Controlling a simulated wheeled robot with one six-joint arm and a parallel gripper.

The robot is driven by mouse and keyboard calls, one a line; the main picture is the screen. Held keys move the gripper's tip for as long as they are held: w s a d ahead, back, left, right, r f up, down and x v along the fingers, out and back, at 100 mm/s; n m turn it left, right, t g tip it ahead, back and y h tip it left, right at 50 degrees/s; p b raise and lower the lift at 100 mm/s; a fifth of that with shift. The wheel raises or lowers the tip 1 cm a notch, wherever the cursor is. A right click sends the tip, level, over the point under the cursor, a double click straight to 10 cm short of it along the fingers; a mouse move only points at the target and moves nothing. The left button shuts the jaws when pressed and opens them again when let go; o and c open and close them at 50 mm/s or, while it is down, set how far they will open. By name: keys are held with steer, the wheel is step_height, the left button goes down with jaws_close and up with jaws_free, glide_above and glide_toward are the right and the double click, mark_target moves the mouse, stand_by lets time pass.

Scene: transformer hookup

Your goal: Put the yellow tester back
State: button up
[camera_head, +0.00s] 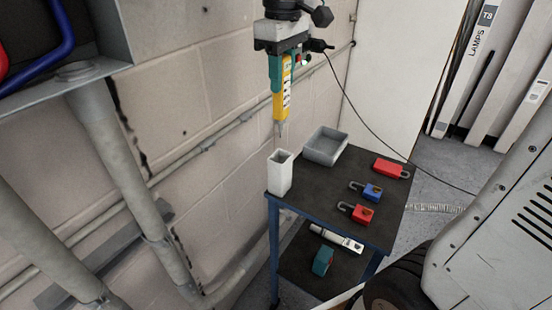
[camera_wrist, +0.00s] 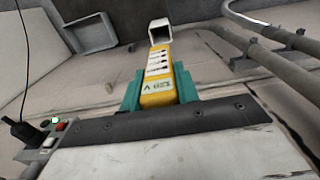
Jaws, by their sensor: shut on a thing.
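The yellow tester (camera_head: 283,95) hangs upright, tip down, in my gripper (camera_head: 277,68), whose teal fingers are shut on it. In the wrist view the tester (camera_wrist: 157,75) shows yellow, with a "120 V" label, between the teal fingers of my gripper (camera_wrist: 158,95). The holder also shows beyond the tester in the wrist view (camera_wrist: 160,30).
A lower shelf holds a teal item (camera_head: 322,261). A wall with pipes (camera_head: 125,160) stands to the left.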

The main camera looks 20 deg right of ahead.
mark_target(282, 94)
step_height(282, 94, down, 16)
steer(key=shift+f, duration=0.1)
steer(key=shift+s, duration=0.1)
steer(key=o, duration=1)
step_height(282, 94, up, 12)
steer(key=shift+r, duration=0.1)
steer(key=s+d+f+m, duration=0.1)
steer(key=s+m, duration=0.1)
steer(key=s, duration=0.5)
steer(key=s+d+f+m+t, duration=0.1)
steer(key=s+m, duration=0.1)
steer(key=s, duration=0.5)
steer(key=s+d+f+m, duration=0.1)
steer(key=s+f+m, duration=0.1)
steer(key=s, duration=0.6)
steer(key=shift+m, duration=0.4)
